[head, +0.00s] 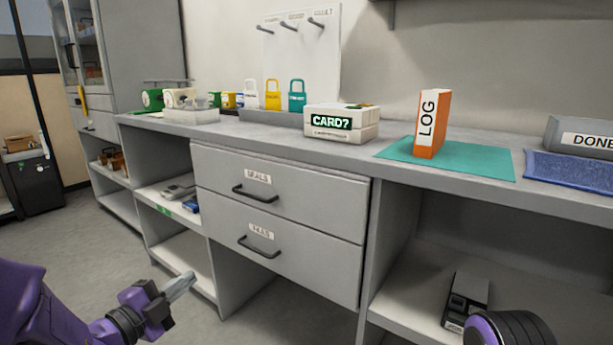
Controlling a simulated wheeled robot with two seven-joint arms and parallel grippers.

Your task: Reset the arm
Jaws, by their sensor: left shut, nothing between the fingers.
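My left gripper (180,287) is in the lower left of the head view, at the end of my purple left arm (40,310). Its fingers are together and hold nothing. It hangs in front of the counter's lower shelves, apart from the drawers and the counter. Part of my right arm (510,330), a purple and black link, shows at the bottom right edge. My right gripper is out of the picture.
The grey counter (400,142) has two shut drawers, the upper (310,205) and the lower (310,265), with protruding handles. Floor at left is clear.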

